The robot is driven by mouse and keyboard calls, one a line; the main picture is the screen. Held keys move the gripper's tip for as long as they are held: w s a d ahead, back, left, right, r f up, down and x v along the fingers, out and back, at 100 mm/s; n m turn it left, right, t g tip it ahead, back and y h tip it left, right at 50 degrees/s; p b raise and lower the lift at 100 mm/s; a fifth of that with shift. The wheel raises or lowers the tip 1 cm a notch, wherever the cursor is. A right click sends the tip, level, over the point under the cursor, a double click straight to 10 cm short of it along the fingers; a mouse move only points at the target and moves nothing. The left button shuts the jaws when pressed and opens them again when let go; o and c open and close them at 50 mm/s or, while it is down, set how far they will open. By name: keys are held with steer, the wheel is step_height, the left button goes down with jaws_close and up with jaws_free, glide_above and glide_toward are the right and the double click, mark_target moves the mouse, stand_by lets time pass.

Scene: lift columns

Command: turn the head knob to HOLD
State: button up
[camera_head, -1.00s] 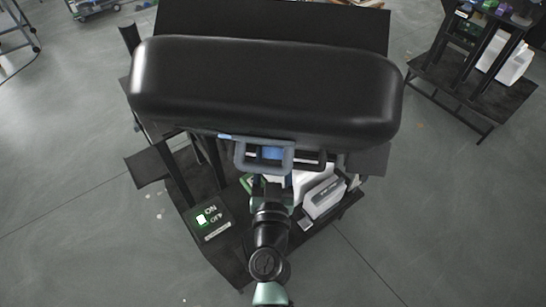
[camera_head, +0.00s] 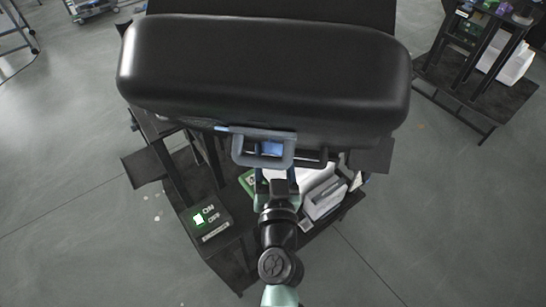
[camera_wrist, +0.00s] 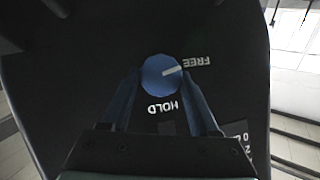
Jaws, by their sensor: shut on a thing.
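The head knob (camera_wrist: 160,76) is a round blue dial on a black face in the wrist view. Its white pointer aims right, toward the FREE label (camera_wrist: 197,61). The HOLD label (camera_wrist: 162,108) is just below the knob. My gripper (camera_wrist: 162,80) has one blue-grey finger on each side of the knob and is shut on it. In the head view my gripper (camera_head: 277,182) reaches under the front of the large black column head (camera_head: 265,75). The knob cannot be made out there.
Below are an ON/OFF switch box (camera_head: 207,219) with a lit white square and a white-grey unit (camera_head: 325,198) at right. A dark cart (camera_head: 480,75) stands farther right. Open floor lies around.

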steer(key=shift+f+y+b, duration=0.2)
steer(key=shift+y+b, duration=0.1)
steer(key=shift+b, duration=0.3)
steer(key=m+y+b, duration=0.2)
steer(key=y+b, duration=0.3)
steer(key=b, duration=0.9)
steer(key=f+m+t+y+b, duration=0.1)
steer(key=y+b, duration=0.4)
steer(key=b, duration=0.8)
steer(key=w+m+y+b, duration=0.1)
steer(key=y+b, duration=0.4)
steer(key=b, duration=0.9)
steer(key=shift+d+f+m+t+y+b, duration=0.3)
steer(key=shift+d+f+m+t+y, duration=0.1)
steer(key=shift+m, duration=0.5)
steer(key=shift+r+m+t+y+b, duration=0.2)
steer(key=shift+m+t+y+b, duration=0.15)
steer(key=shift+b, duration=0.6)
steer(key=shift+r+m, duration=0.2)
steer(key=shift+m, duration=0.05)
steer(key=o, duration=1.4)
steer(key=shift+c, duration=0.2)
steer(key=shift+f, duration=0.1)
